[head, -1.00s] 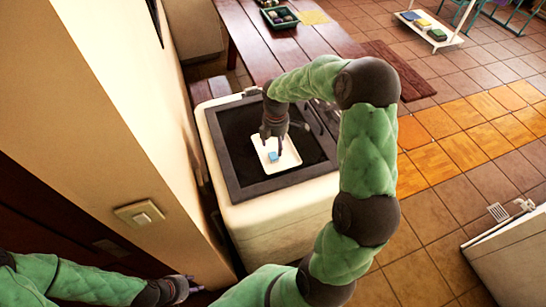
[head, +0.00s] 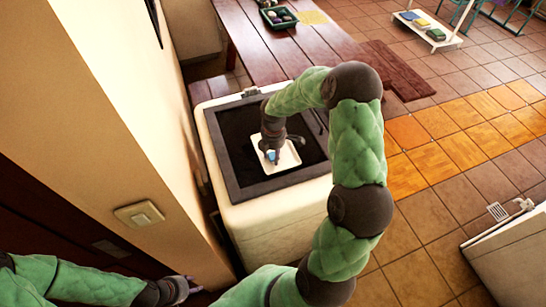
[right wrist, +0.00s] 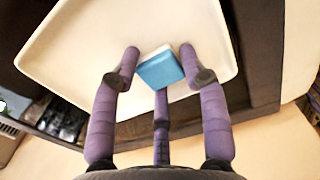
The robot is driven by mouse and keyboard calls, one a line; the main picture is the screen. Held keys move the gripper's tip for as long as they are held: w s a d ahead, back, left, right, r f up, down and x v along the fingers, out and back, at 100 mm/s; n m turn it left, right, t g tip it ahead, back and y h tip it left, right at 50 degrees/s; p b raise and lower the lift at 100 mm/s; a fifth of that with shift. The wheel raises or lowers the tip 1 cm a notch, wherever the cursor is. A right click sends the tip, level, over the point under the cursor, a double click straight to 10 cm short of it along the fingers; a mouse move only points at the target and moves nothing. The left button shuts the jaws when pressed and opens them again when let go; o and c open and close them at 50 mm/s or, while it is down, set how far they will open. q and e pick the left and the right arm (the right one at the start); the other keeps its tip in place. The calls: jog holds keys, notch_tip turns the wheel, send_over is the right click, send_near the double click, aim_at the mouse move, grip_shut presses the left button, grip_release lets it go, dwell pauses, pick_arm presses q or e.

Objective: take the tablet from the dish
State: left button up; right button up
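The tablet is a small blue block with a pale side (right wrist: 160,68). It lies in the white dish (right wrist: 85,45), which rests in the dark basin. In the head view the tablet (head: 272,156) shows as a blue spot in the dish (head: 290,158), partly hidden by my right gripper (head: 270,147). In the right wrist view the purple fingers of my right gripper (right wrist: 159,62) are spread open around the tablet, with two at its sides and one at its near edge. Whether they touch it is unclear. My left gripper (head: 180,290) is far from the dish, at the lower left; its fingers are too small to read.
The dark-rimmed basin (head: 268,186) sits in a cream washstand (head: 280,225), beside the cream wall (head: 105,120) on the left. A wooden table (head: 285,50) with a green tray (head: 277,18) stands behind it. Tiled floor lies open to the right.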

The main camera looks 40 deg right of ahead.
jog(key=c, duration=0.3)
jog(key=shift+c, duration=0.2)
jog(key=shift+r, duration=0.15)
